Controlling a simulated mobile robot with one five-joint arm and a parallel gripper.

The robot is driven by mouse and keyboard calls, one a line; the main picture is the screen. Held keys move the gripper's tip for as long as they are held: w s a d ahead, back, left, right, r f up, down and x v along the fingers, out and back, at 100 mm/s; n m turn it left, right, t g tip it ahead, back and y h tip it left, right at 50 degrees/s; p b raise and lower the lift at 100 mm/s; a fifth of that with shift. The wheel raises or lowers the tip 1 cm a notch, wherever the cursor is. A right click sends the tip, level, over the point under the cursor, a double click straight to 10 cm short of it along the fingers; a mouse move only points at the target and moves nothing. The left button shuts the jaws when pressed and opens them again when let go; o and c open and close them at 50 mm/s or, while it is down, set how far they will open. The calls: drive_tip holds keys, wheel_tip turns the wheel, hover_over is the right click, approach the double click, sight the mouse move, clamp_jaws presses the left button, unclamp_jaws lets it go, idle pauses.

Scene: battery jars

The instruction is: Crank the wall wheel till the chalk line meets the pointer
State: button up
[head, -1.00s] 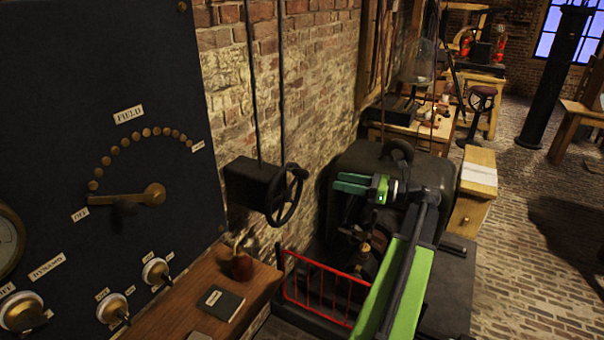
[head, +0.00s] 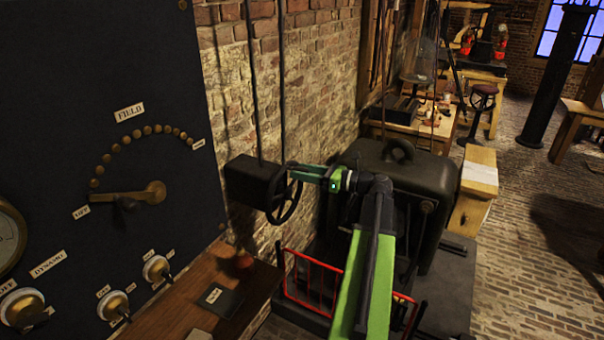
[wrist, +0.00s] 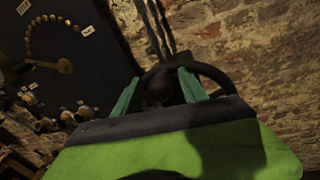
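The wall wheel (head: 285,196) is a dark spoked handwheel on the right side of a black box (head: 253,182) fixed to the brick wall. My gripper (head: 297,174) is at the upper right of its rim. In the wrist view my two teal fingers (wrist: 159,82) stand apart, with a dark knob (wrist: 158,90) of the wheel between them. I cannot tell whether they press on it. The wheel's rim (wrist: 215,76) curves behind the right finger. I cannot make out a chalk line or a pointer in either view.
A dark switchboard (head: 90,110) with brass studs and a lever stands left. Below are a wooden shelf (head: 190,300) with a dark book (head: 219,299), and a red rail (head: 313,280). A large dark machine (head: 420,175) stands right of the wheel, close to my arm.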

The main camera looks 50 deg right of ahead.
clamp_jaws()
idle(1.1)
